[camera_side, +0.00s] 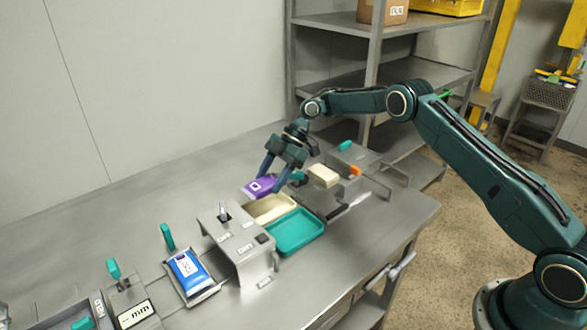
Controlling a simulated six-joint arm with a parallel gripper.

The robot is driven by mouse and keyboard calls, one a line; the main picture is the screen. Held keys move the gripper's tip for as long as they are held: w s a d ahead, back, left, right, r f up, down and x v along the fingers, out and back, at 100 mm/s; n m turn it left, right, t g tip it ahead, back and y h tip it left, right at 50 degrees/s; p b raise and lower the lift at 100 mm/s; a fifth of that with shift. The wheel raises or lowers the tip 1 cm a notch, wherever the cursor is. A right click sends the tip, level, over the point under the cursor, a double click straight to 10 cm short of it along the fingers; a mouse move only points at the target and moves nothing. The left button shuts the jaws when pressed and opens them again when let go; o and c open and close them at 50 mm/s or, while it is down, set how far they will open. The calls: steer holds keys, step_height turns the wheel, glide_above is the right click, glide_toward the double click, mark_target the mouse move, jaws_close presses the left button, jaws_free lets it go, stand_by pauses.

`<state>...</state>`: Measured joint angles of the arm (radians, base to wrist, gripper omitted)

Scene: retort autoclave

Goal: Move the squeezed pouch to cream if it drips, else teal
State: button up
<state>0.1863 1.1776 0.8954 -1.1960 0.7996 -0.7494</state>
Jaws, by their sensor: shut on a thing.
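My gripper (271,168) is shut on a purple pouch (259,187) with a white label. The pouch is tilted and hangs over the back left edge of the cream tray (271,208). I cannot tell whether the pouch touches the tray's rim. No drip shows below the pouch at this size. The teal tray (296,232) sits just in front of the cream tray and looks empty. A blue pouch (187,268) lies on a metal holder at the front left.
A grey metal stand (240,248) with labels stands left of the trays. Teal-handled fixtures (130,300) stand at the front left. A grey fixture with a cream block (323,176) stands right of the trays. The back left of the bench (130,225) is clear.

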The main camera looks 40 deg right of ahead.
steer(key=shift+f, duration=2.5)
steer(key=shift+f, duration=0.55)
steer(key=o, duration=1.1)
steer(key=shift+r, duration=0.1)
steer(key=shift+r, duration=0.55)
steer(key=shift+v, duration=3.7)
